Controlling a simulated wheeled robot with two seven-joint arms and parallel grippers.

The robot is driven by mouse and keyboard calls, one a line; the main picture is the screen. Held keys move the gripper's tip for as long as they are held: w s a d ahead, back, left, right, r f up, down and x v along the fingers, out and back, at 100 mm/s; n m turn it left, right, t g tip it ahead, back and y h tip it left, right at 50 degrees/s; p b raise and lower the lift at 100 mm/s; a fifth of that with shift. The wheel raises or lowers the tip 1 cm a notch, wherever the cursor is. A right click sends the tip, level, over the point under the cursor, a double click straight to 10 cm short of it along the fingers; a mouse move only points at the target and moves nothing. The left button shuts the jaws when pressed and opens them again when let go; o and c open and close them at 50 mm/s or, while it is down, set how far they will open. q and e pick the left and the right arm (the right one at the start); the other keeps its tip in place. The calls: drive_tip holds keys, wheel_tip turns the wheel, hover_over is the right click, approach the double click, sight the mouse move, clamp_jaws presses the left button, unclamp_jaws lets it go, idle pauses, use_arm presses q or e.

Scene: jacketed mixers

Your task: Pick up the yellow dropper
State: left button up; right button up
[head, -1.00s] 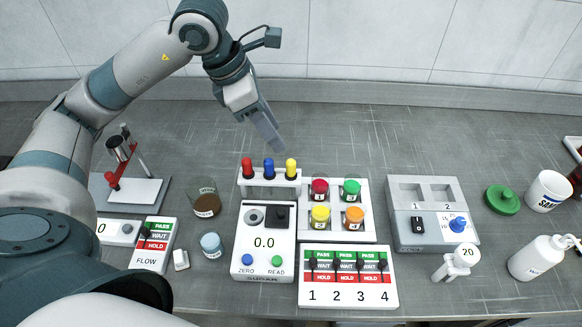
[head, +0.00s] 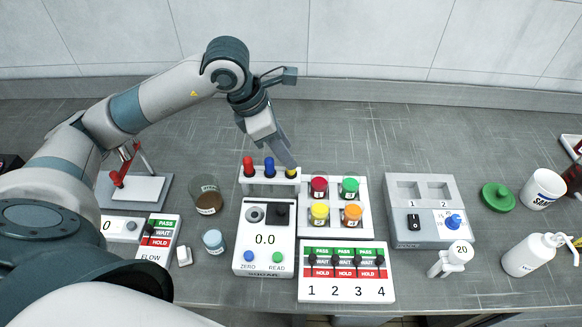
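The yellow dropper (head: 291,173) stands in the right slot of a white rack (head: 262,186), and only part of its yellow top shows. My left gripper (head: 287,160) comes down from the upper left, its fingertips right at the yellow top and partly covering it. The fingers overlap in the head view, so their gap is hidden, and I cannot tell whether they touch the dropper. A red dropper (head: 248,166) and a blue dropper (head: 269,167) stand to the left in the same rack. My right gripper is not in view.
A white tray of capped jars (head: 335,226) sits close to the right of the rack. A meter reading 0.0 (head: 264,257) is in front. A beaker of brown stuff (head: 207,200) is to the left. The counter behind the rack is clear.

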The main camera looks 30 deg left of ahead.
sight(291, 177)
use_arm(q)
drive_tip(key=p+x, duration=0.1)
drive_tip(key=x, duration=0.1)
drive_tip(key=shift+f+p, duration=0.35)
drive_tip(key=shift+f, duration=0.05)
drive_tip(key=shift+x, duration=0.8)
clamp_jaws()
